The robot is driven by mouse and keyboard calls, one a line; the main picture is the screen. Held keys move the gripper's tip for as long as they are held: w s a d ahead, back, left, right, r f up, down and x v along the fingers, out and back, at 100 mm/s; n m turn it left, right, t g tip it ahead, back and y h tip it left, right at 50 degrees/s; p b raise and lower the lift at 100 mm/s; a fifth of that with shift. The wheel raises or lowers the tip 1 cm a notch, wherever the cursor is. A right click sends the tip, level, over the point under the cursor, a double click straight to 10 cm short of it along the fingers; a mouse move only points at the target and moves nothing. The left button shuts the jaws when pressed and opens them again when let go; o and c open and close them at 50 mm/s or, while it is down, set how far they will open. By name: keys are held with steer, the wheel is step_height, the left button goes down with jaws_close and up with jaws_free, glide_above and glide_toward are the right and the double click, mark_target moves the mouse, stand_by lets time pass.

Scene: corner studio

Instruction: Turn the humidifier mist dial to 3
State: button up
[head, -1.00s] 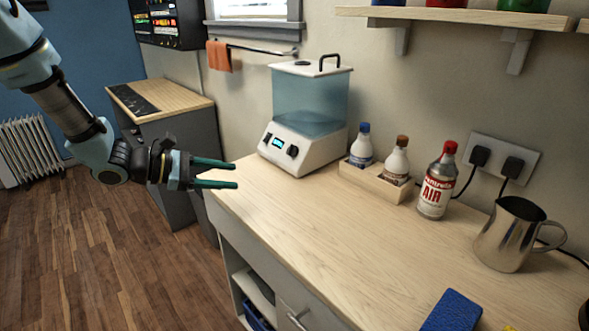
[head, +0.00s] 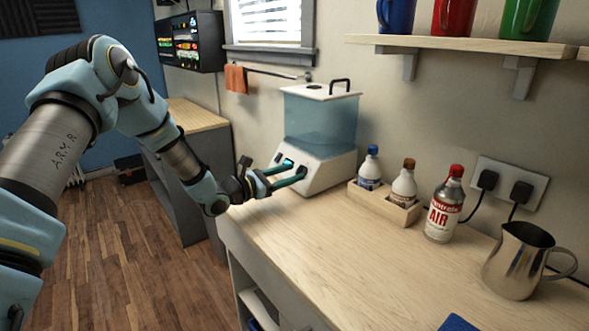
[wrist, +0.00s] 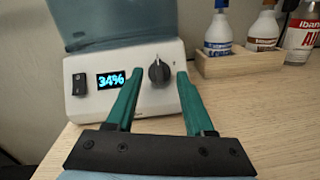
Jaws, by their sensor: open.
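The humidifier (head: 322,125) has a clear blue-tinted tank and a white base, and stands at the far left end of the counter. Its black mist dial (wrist: 159,72) is on the front panel in the wrist view, right of a lit display (wrist: 111,80) reading 34%. A black rocker switch (wrist: 79,84) is left of the display. My gripper (head: 286,177) is open and empty in front of the panel. In the wrist view its two green fingers (wrist: 157,82) lie to either side of the dial; I cannot tell whether they touch it. The dial's scale is not readable.
A wooden tray (head: 385,207) with two bottles stands right of the humidifier. The counter's front middle (head: 350,260) is clear.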

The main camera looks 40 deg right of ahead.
steer(key=shift+s+d, duration=0.1)
steer(key=shift+d, duration=0.75)
jaws_close()
